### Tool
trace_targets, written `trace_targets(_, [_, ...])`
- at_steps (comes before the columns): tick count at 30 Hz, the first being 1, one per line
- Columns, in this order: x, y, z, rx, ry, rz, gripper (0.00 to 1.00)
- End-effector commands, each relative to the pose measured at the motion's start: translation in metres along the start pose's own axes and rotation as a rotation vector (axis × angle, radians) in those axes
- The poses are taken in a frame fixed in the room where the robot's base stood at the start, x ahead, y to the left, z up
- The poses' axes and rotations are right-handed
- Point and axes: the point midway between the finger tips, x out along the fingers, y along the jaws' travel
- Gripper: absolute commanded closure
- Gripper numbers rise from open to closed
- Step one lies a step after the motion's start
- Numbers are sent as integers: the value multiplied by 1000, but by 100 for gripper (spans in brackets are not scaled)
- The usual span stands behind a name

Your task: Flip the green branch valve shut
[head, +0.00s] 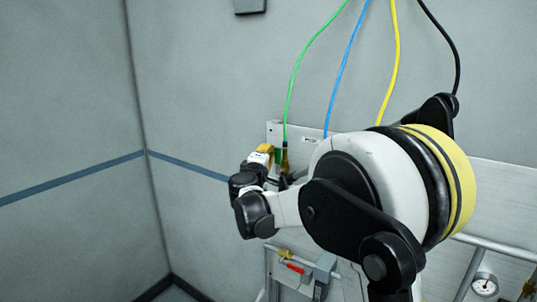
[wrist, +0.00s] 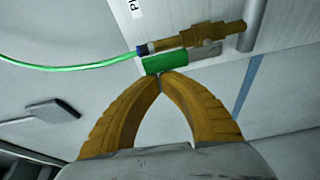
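The green valve handle (wrist: 166,63) lies alongside a brass valve body (wrist: 200,38) in the wrist view, with the green hose (wrist: 95,65) joined at the valve's left end. My gripper (wrist: 160,76) has its two yellow fingers brought together at the tips. The tips are at the lower edge of the green handle; I cannot tell whether they touch it. In the head view my gripper (head: 265,149) is beside the green handle (head: 278,156) and brass valve (head: 285,160), below the green hose (head: 293,80). My arm hides part of the panel.
A blue hose (head: 346,70), a yellow hose (head: 395,60) and a black hose (head: 452,50) hang to the right. Below are a red-handled valve (head: 293,268) and a round gauge (head: 484,287).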

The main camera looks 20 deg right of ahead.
Motion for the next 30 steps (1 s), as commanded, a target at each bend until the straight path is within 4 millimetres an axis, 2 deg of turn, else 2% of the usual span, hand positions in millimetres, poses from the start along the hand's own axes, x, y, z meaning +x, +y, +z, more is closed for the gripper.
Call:
trace_targets(17, [-4,2,11,139,-1,48,100])
trace_targets(30, [-13,2,38,497,-1,176,100])
